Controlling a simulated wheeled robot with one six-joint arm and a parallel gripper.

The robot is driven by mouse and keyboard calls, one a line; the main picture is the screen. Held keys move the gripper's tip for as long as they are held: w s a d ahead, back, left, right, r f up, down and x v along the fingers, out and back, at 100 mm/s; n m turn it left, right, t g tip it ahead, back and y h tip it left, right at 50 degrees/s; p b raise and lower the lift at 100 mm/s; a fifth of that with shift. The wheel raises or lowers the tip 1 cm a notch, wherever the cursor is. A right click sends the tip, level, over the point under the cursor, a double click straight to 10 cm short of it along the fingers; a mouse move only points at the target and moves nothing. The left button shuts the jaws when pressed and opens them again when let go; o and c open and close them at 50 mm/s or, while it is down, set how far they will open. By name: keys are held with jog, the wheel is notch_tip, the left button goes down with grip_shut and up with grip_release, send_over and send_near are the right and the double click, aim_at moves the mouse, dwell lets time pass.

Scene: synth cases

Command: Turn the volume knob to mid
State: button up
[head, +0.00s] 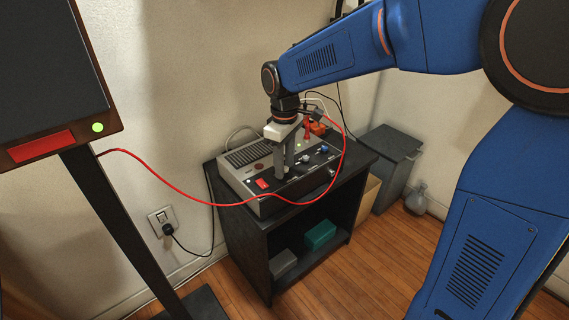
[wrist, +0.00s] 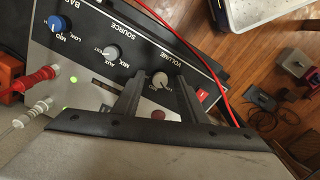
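The volume knob (wrist: 160,79) is a small pale knob under the word VOLUME on the dark panel of a grey audio unit (head: 240,167). Its pointer direction is too small to read. My gripper (head: 285,166) points down at the panel, fingers apart. In the wrist view one finger stands on each side of the volume knob, with a visible gap to each. In the head view the fingers hide the volume knob. A grey SOURCE knob (wrist: 112,52) and a blue knob (wrist: 57,24) sit farther along the panel.
A red rocker switch (head: 262,184) lies close to the fingers. A red cable (head: 190,196) loops across the unit's front. Red and white plugs (wrist: 35,80) stand at the panel's other side. The unit rests on a black cabinet (head: 262,240); a grey bin (head: 388,165) stands right.

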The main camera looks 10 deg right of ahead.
jog(key=shift+f, duration=0.1)
grip_shut()
jog(key=shift+m, duration=0.3)
jog(key=m, duration=1.1)
dwell(0.6)
grip_release()
